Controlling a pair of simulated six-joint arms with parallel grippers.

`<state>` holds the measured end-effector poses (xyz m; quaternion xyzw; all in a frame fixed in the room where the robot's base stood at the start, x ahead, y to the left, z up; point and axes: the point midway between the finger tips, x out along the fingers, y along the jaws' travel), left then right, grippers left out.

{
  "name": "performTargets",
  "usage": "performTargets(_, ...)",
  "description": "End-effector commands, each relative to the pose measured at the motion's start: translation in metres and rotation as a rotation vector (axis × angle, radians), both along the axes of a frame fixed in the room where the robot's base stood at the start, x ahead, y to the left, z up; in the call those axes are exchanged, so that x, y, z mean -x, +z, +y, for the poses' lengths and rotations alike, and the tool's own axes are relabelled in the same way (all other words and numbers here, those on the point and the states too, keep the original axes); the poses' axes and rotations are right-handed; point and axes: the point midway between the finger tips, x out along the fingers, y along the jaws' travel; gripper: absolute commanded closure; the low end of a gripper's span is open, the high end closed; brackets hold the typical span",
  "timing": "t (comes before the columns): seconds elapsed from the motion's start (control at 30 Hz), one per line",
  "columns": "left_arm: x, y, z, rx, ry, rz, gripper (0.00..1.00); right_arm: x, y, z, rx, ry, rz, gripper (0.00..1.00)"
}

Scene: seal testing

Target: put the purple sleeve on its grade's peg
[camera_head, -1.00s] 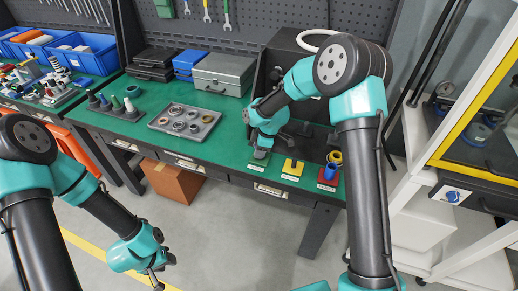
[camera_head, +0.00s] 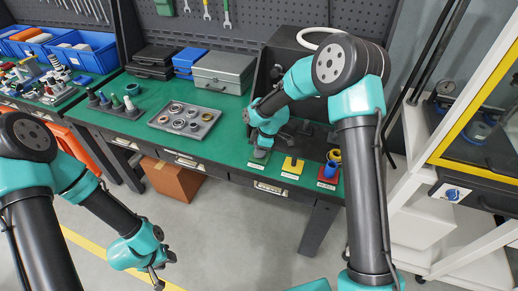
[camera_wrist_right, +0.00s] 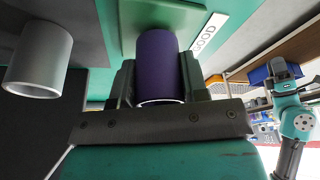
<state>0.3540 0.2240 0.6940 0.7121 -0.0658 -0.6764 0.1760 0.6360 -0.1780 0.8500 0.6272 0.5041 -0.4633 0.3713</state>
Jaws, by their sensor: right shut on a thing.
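The purple sleeve (camera_wrist_right: 158,55) is between the fingers of my right gripper (camera_wrist_right: 158,85), which is shut on it. In the right wrist view, the sleeve lines up with a green base (camera_wrist_right: 128,15) beside a label reading GOOD (camera_wrist_right: 208,33). I cannot tell whether the sleeve is around that base's peg, which is hidden. In the head view, my right gripper (camera_head: 261,152) is low over the left end of the row of bases and hides the sleeve. My left gripper (camera_head: 157,277) hangs over the floor, away from the bench, its fingers too small to judge.
A yellow base (camera_head: 292,168) and a red base (camera_head: 327,182) with blue and yellow sleeves stand to the right. A grey tube (camera_wrist_right: 40,58) is close on the left in the wrist view. A tray of rings (camera_head: 185,122) lies further left on the bench.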

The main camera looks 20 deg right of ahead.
Motion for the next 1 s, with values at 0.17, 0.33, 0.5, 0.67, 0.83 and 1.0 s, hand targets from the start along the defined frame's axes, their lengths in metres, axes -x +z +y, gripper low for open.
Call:
performTargets(0.17,0.0,0.0,0.0,0.0,0.0,0.0,0.61,-0.0001,-0.0025,-0.0003,0.0,0.0,0.0,0.94)
performTargets(0.33,0.0,0.0,0.0,0.0,0.0,0.0,0.61,-0.0002,-0.0048,-0.0004,0.0,0.0,-0.001,0.94)
performTargets(0.5,0.0,0.0,0.0,0.0,0.0,0.0,0.61,-0.0002,-0.0047,-0.0004,0.0,0.0,-0.001,0.94)
performTargets(0.67,0.0,0.0,0.0,0.0,0.0,0.0,0.61,-0.0003,-0.0055,-0.0004,0.0,0.0,-0.001,0.94)
performTargets(0.83,0.0,0.0,0.0,0.0,0.0,0.0,0.61,-0.0003,-0.0059,-0.0003,0.0,0.0,-0.001,0.51)
performTargets(1.0,0.0,0.0,0.0,0.0,0.0,0.0,0.61,-0.0002,-0.006,-0.0002,0.0,0.0,-0.001,0.34)
